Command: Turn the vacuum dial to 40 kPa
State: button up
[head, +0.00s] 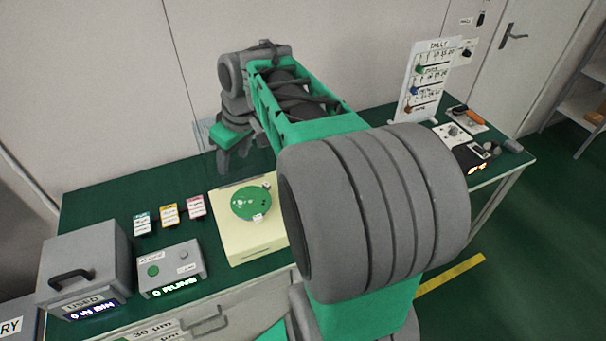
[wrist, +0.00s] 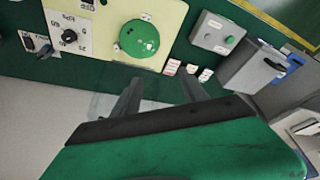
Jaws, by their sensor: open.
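The dial, a round black knob (wrist: 69,36) on a white plate with printed numbers, shows at the upper left of the wrist view. Its pointer setting is too small to read surely. In the head view my arm covers the bench where it would be. My gripper (head: 228,160) is open and empty, above the back of the bench. In the wrist view its two fingers (wrist: 160,92) are spread, well apart from the dial and to the right of it.
A cream block (head: 243,243) with a green disc (head: 251,203) stands mid-bench. Coloured cards, a grey button box (head: 172,268) and a lidded grey box (head: 85,262) lie left. A white board (head: 424,80) and small devices stand right. The green bench top behind the cards is clear.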

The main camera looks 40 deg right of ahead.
jog(key=w+d+f+n+y+b, duration=0.1)
jog(key=d+f+n, duration=0.1)
jog(key=d+f, duration=0.6)
jog(key=d+f+n+b, duration=0.1)
jog(key=d+f, duration=0.3)
jog(key=d, duration=0.7)
jog(key=w+d+f+n+y+b, duration=0.15)
jog(key=d+f, duration=0.35)
jog(key=d, duration=0.5)
jog(key=shift+n+h, duration=0.25)
jog(key=shift+h, duration=0.1)
jog(key=x, duration=0.5)
jog(key=s+x, duration=0.1)
jog(key=x, duration=0.1)
jog(key=shift+a+f, duration=0.25)
jog(key=shift+f, duration=0.2)
jog(key=shift+c, duration=0.5)
jog(key=shift+w, duration=0.1)
grip_shut()
